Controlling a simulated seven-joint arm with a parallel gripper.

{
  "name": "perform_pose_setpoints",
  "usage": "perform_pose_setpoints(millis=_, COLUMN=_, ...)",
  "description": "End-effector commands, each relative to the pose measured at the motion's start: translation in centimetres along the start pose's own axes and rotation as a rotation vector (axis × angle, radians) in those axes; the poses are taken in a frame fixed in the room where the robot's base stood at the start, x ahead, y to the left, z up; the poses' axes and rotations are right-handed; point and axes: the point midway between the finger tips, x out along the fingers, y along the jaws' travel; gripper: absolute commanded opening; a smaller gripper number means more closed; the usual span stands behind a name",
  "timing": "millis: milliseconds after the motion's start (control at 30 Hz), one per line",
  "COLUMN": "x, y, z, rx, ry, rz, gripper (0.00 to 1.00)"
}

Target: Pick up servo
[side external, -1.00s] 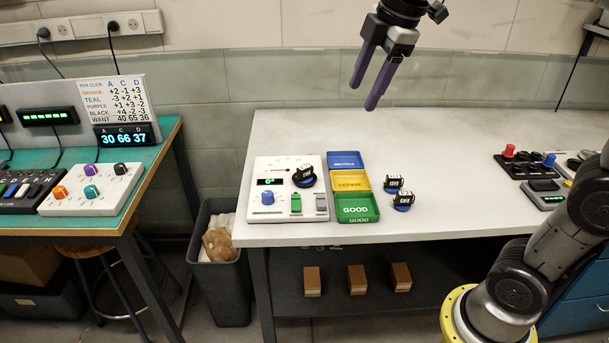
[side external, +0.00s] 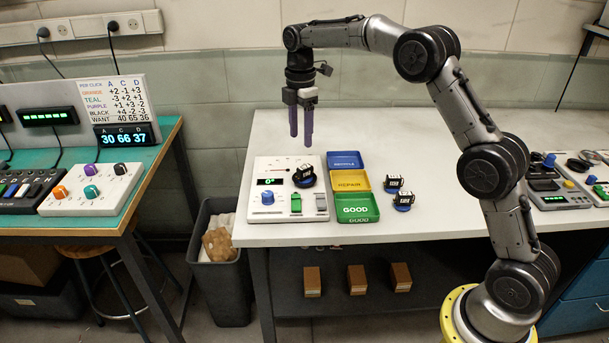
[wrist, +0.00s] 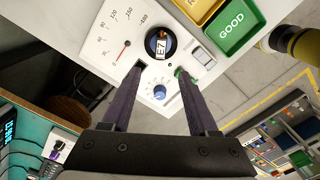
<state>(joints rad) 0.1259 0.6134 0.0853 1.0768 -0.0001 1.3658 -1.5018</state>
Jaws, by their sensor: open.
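In the wrist view the servo (wrist: 158,46) shows the label "E7" and lies beyond the fingertips. Two more servos, one farther back (side external: 393,182) and one nearer (side external: 404,198), stand on the bench right of the trays. My gripper (side external: 301,142) points down above the panel, open and empty, with purple fingers apart. In the wrist view my gripper (wrist: 160,70) has its fingertips on either side of the panel's blue knob (wrist: 159,92), short of the servo.
Blue (side external: 345,160), yellow "REPAIR" (side external: 350,181) and green "GOOD" (side external: 357,208) trays stand right of the panel. Other control boxes (side external: 558,190) are at the bench's right. The middle of the bench is clear. A grey bin (side external: 223,280) stands on the floor.

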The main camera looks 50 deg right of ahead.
Motion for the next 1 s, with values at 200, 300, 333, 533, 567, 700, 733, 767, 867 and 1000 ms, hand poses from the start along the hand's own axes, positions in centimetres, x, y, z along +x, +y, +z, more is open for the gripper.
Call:
perform_pose_setpoints(millis=200, x=4.2, y=-0.1, z=0.0, rx=0.000, ry=0.000, rz=-0.004, gripper=0.60)
perform_pose_setpoints(millis=300, x=5.3, y=-0.1, z=0.0, rx=0.000, ry=0.000, rz=-0.002, gripper=0.60)
perform_pose_setpoints(millis=333, x=5.5, y=-0.1, z=0.0, rx=0.000, ry=0.000, rz=-0.002, gripper=0.60)
perform_pose_setpoints(millis=533, x=6.9, y=-0.1, z=0.1, rx=0.000, ry=0.000, rz=-0.004, gripper=0.60)
perform_pose_setpoints(millis=567, x=7.2, y=-0.1, z=0.1, rx=0.000, ry=0.000, rz=-0.004, gripper=0.60)
perform_pose_setpoints(millis=700, x=9.3, y=-0.2, z=0.4, rx=0.000, ry=0.000, rz=-0.004, gripper=0.60)
perform_pose_setpoints(millis=733, x=9.7, y=-0.1, z=0.4, rx=0.000, ry=0.000, rz=-0.003, gripper=0.60)
perform_pose_setpoints(millis=767, x=10.1, y=-0.1, z=0.4, rx=0.000, ry=0.000, rz=-0.002, gripper=0.60)
perform_pose_setpoints(millis=867, x=10.9, y=-0.1, z=0.4, rx=0.000, ry=0.000, rz=-0.002, gripper=0.60)
perform_pose_setpoints(millis=1000, x=11.2, y=-0.1, z=0.4, rx=0.000, ry=0.000, rz=-0.001, gripper=0.60)
